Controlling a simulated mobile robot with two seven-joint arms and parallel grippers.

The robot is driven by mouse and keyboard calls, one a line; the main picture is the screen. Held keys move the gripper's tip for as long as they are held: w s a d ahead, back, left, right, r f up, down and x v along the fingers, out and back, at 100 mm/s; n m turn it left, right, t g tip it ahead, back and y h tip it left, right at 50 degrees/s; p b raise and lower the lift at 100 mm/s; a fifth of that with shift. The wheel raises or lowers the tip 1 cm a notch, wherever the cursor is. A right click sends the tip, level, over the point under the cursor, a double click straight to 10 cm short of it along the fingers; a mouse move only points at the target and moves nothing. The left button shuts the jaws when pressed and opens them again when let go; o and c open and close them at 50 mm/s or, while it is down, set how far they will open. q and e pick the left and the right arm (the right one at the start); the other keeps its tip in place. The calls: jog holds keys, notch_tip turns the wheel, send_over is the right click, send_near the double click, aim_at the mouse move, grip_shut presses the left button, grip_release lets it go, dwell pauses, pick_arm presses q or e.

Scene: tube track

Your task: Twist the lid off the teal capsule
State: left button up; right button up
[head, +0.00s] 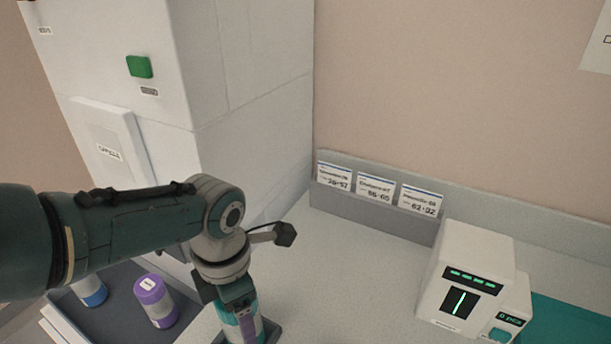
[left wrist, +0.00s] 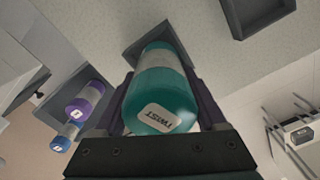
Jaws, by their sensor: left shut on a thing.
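The teal capsule (left wrist: 158,58) stands upright in a dark square holder (left wrist: 136,48) on the counter, in the left wrist view. Its teal lid (left wrist: 163,95) faces the camera, with a white label reading TWIST, and a pale band lies below the lid. My left gripper (head: 239,314) comes down from above and is shut on the capsule at its lid, one finger on each side. In the head view the capsule (head: 230,331) is mostly hidden by the gripper, at the bottom edge. The lid looks seated on the body. My right gripper is not in view.
A purple capsule (head: 155,308) and a blue capsule (head: 92,292) stand in a grey tray (head: 120,270) at left. A white cabinet with a green button (head: 139,67) rises behind. A white device (head: 464,278) and a teal mat (head: 570,315) lie right. The middle counter is clear.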

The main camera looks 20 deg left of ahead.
pick_arm(q)
jog(key=shift+n, duration=0.3)
jog(key=o, duration=1.5)
jog(key=m, duration=0.4)
jog(key=shift+m, duration=0.4)
jog(key=m, duration=0.6)
jog(key=shift+w, duration=0.1)
jog(key=m, duration=1.1)
